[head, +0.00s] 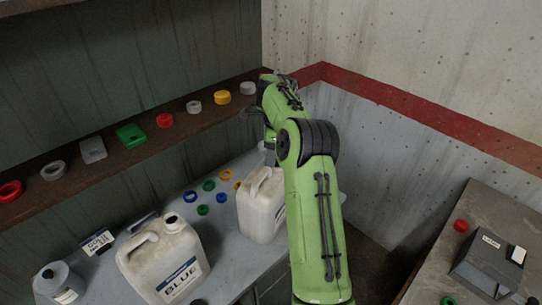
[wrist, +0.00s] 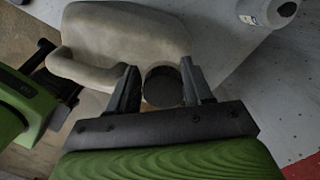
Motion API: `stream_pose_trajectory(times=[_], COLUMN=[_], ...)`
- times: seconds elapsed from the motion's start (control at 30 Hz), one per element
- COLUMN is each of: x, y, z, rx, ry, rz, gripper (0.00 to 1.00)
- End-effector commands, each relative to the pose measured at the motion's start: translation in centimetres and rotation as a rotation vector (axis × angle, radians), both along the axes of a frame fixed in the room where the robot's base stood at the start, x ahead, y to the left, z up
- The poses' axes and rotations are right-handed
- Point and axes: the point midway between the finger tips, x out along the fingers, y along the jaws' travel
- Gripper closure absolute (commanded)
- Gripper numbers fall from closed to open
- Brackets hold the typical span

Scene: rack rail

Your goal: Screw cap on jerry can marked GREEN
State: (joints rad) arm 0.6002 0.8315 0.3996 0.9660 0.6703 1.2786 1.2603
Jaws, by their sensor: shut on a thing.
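A white jerry can (head: 258,212) stands on the grey bench, partly behind my arm. Its label is mostly hidden and I cannot read it. Its pale body and handle (wrist: 120,35) fill the upper left of the wrist view. My gripper (wrist: 160,85) is shut on a dark round cap (wrist: 163,88), beside the can's handle. I cannot tell whether the cap sits on the can's neck or just above it. In the head view the fingers are hidden behind my arm. Another jerry can (head: 165,262), labelled BLUE, stands to the left with its dark mouth showing.
Several blue, green and yellow rings (head: 209,186) lie behind the cans. A sign (head: 98,242) and a grey bottle (head: 60,281) are at left. A shelf (head: 110,150) above carries coloured rings and boxes. A right-hand table (head: 487,207) holds a dark box (head: 488,263).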

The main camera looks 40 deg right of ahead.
Motion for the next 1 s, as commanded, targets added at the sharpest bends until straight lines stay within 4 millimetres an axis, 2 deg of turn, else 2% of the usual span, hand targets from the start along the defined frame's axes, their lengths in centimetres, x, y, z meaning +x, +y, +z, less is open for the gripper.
stream_pose_trajectory(times=[0.47,0.63,0.7,0.8,0.97,1.0], x=[0.03,0.08,0.03,0.06,-0.03,-0.03], y=[0.21,0.25,0.21,0.23,0.16,0.16], z=[-0.42,-0.46,-0.31,-0.28,-0.20,-0.19], rx=[0.004,0.005,0.005,0.005,0.004,0.004], ry=[0.003,0.002,0.003,0.003,0.004,0.004], rz=[-0.473,-0.767,-0.803,-0.978,-1.022,-1.021], gripper=[0.89,0.90,0.90,0.90,0.90,0.49])
